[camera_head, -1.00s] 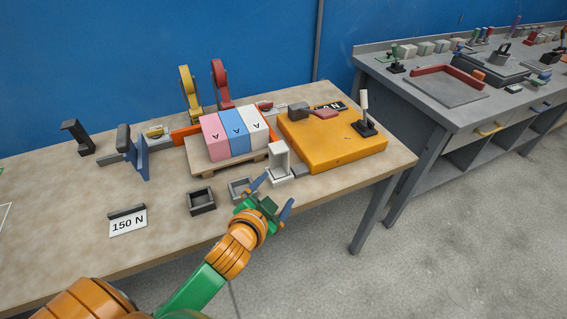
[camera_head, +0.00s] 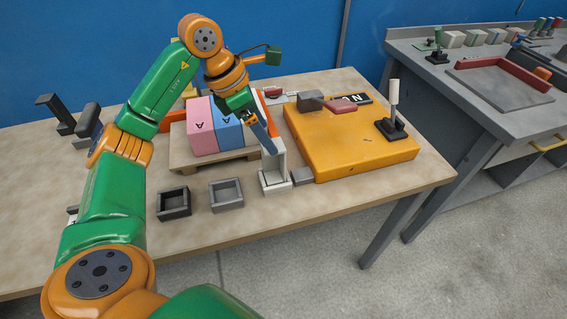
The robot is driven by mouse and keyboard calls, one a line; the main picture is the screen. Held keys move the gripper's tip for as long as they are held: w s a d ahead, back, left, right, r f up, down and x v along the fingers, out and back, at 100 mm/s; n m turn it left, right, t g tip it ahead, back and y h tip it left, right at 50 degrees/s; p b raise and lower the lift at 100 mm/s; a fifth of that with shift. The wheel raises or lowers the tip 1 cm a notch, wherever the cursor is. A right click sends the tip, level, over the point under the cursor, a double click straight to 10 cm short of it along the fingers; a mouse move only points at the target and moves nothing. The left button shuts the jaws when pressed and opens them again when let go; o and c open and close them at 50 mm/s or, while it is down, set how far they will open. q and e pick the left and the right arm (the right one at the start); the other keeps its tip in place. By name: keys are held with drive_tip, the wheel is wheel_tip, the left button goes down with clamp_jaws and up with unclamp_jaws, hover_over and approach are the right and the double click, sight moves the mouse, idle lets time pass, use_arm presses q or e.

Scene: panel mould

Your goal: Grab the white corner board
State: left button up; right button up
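The white corner board (camera_head: 275,182) stands upright on the wooden table, between the grey tray and the yellow block. It has a flat foot and tall thin walls. My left gripper (camera_head: 266,138) reaches over from the left, pointing down, with its blue finger at the upper part of the board. Only one finger shows clearly, so I cannot tell whether it is open or touches the board. My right gripper is not in view.
Pink (camera_head: 201,130) and blue (camera_head: 227,132) blocks sit on a pallet (camera_head: 190,160) behind the board. A dark tray (camera_head: 174,204) and a grey tray (camera_head: 226,194) lie to its left. A yellow block (camera_head: 350,150) with a joystick (camera_head: 392,122) stands to the right.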

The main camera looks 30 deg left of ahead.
use_arm(q)
drive_tip(key=shift+s+d+f, duration=0.25)
drive_tip(key=shift+s+f, duration=0.05)
drive_tip(key=shift+f, duration=0.4)
drive_tip(key=p, duration=0.1)
hover_over(280, 174)
wheel_tip(280, 174, down, 5)
drive_tip(key=shift+w+f, duration=0.15)
drive_tip(key=shift+f, duration=0.05)
drive_tip(key=shift+r, duration=0.1)
drive_tip(key=c, duration=0.3)
clamp_jaws()
